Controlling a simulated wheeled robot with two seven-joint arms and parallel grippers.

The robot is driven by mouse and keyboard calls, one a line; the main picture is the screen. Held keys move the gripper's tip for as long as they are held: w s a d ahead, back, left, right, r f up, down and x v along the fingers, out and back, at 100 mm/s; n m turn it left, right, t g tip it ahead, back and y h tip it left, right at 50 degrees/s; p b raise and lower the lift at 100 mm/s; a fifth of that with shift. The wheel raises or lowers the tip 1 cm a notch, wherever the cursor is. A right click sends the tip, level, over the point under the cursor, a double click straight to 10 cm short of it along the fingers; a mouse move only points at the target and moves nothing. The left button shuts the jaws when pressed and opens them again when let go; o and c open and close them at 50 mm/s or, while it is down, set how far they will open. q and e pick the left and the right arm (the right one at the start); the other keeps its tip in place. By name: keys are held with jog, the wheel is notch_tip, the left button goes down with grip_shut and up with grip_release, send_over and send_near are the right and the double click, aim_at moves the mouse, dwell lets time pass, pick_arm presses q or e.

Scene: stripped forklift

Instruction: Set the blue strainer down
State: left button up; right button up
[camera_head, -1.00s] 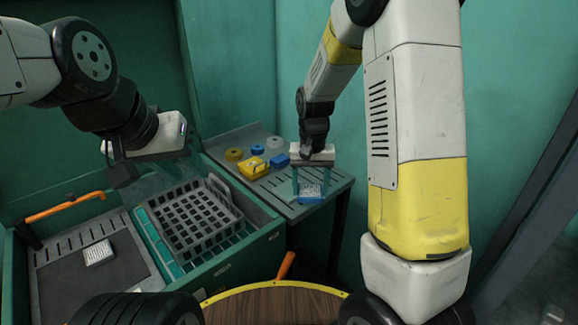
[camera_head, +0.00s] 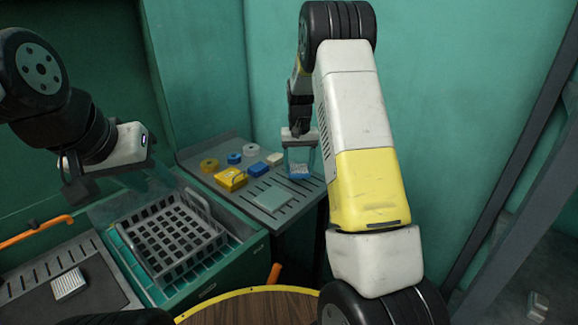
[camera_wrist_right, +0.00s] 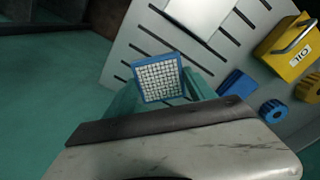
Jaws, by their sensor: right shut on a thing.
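My right gripper (camera_head: 300,158) is shut on the blue strainer (camera_head: 299,172), a small square with a blue frame and pale mesh. It is held low near the right edge of the grey slotted table (camera_head: 222,147); I cannot tell whether it touches it. The right wrist view shows the strainer (camera_wrist_right: 158,78) between the teal fingers, with the slotted surface (camera_wrist_right: 145,47) beyond. My left gripper (camera_head: 125,180) hangs over the green bin area at left; its fingers are unclear.
A pale square plate (camera_head: 271,199) lies left of the strainer. A grey basket (camera_head: 173,238) stands at left, and a round wooden top (camera_head: 250,309) in front.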

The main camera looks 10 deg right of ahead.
aim_at(299, 168)
jog(key=shift+w+d+f, duration=0.1)
jog(key=shift+f, duration=1.65)
jog(key=o, duration=1.7)
jog(key=shift+f, duration=0.15)
jog(key=shift+c, duration=0.2)
